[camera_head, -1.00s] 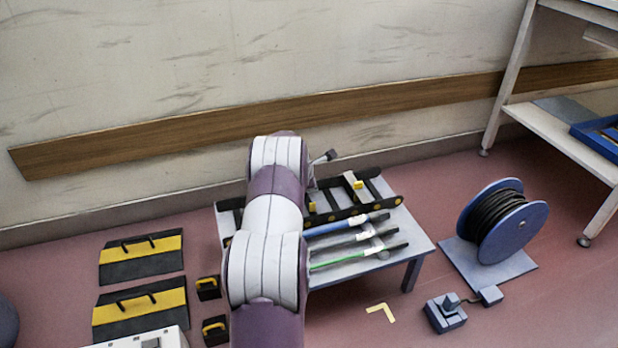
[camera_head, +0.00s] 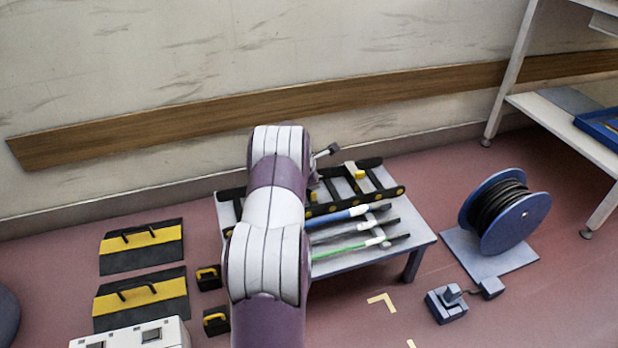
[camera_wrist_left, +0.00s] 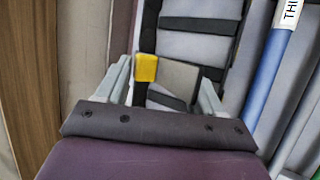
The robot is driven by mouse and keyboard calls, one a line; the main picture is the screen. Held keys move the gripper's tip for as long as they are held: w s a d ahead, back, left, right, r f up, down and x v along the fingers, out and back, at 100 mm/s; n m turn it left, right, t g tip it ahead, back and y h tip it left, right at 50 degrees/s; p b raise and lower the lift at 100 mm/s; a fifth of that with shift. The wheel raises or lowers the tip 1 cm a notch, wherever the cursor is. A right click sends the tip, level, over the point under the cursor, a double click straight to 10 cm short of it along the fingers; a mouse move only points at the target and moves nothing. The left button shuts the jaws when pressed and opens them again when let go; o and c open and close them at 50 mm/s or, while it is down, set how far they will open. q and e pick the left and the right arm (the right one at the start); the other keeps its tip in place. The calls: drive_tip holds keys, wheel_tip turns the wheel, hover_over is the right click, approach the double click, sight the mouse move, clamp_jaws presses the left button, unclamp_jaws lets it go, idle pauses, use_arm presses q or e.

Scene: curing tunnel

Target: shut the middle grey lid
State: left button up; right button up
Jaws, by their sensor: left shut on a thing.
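A black ladder-like carrier with dark crossbars (camera_head: 390,191) lies along the back of a low table (camera_head: 424,243). A grey lid with a yellow tab (camera_head: 360,174) shows on its right part, raised at a slant. In the left wrist view a grey lid (camera_wrist_left: 182,82) with a yellow catch (camera_wrist_left: 146,68) sits between the fingers of my left gripper (camera_wrist_left: 164,88), which is shut on it. I cannot tell whether both views show the same lid. My right gripper is in neither view.
Blue, grey and green cables (camera_head: 350,248) with white tags lie along the table front, close to the carrier. A cable reel (camera_head: 515,222) and a pedal-like box (camera_head: 446,304) stand right. Black-and-yellow cases (camera_head: 140,299) lie left. The wall is behind.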

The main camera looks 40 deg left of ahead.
use_arm(q)
drive_tip(key=s+d+r+b, duration=0.2)
drive_tip(key=s+d+r, duration=0.4)
drive_tip(key=s, duration=0.3)
drive_tip(key=shift+s+d+r, duration=0.25)
drive_tip(key=shift+d+r, duration=0.15)
drive_tip(key=shift+r, duration=0.35)
drive_tip(key=p+v, duration=0.6)
drive_tip(key=v, duration=0.6)
drive_tip(key=shift+s+r, duration=0.2)
drive_tip(key=shift+s, duration=0.05)
drive_tip(key=shift+d, duration=0.1)
